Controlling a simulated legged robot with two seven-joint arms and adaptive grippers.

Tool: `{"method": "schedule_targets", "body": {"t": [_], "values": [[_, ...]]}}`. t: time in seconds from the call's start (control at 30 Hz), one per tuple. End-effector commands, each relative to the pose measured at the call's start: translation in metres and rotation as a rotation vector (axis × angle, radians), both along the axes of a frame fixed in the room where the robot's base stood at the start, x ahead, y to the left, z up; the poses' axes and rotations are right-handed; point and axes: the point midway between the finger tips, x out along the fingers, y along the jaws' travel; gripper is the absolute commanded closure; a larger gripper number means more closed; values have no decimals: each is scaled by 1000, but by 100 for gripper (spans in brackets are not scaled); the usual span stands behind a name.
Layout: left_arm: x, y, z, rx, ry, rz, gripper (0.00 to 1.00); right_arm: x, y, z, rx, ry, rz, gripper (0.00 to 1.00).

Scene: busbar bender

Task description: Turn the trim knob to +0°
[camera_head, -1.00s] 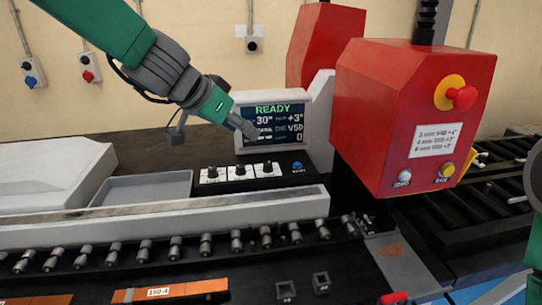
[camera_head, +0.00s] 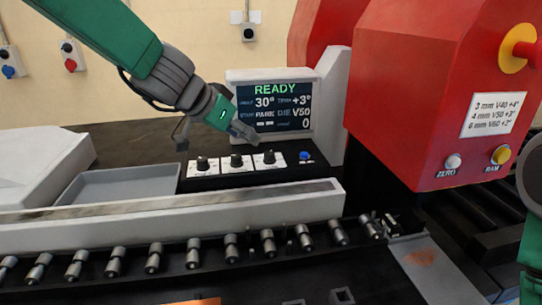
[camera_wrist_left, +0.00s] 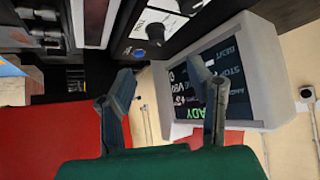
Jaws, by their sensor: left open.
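Three black knobs on white plates stand in a row on the black panel; I take the rightmost one (camera_head: 269,158) as the trim knob, though its label is too small to read in the head view. A knob and plate also show in the wrist view (camera_wrist_left: 155,33). The display (camera_head: 275,108) reads READY, angle 30°, trim +3°, die V50. My left gripper (camera_head: 212,132) is open and empty, above and behind the knobs, in front of the display. Its two fingers are apart in the wrist view (camera_wrist_left: 163,83), touching no knob.
A blue button (camera_head: 305,156) sits right of the knobs. The red machine head (camera_head: 420,90) with an emergency stop rises at the right. A grey tray (camera_head: 120,186) lies left of the panel, and a roller row (camera_head: 190,254) runs in front.

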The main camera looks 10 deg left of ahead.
Motion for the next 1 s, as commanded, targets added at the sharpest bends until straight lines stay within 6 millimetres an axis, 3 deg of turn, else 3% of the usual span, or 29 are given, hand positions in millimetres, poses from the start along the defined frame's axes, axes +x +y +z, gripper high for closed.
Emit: {"method": "schedule_targets", "body": {"t": [0.3, 0.5, 0.97, 1.0], "values": [[43, -37, -49, 11, 4, -1, 54, 0, 0, -1, 1, 0, 1, 55], [61, -47, -69, 11, 2, -1, 54, 0, 0, 1, 0, 0, 0, 55], [70, -43, -79, 2, 0, 0, 54, 0, 0, 2, 1, 0, 1, 55], [70, -44, -78, 3, 0, 0, 63, 0, 0, 2, 1, 0, 1, 55]]}}
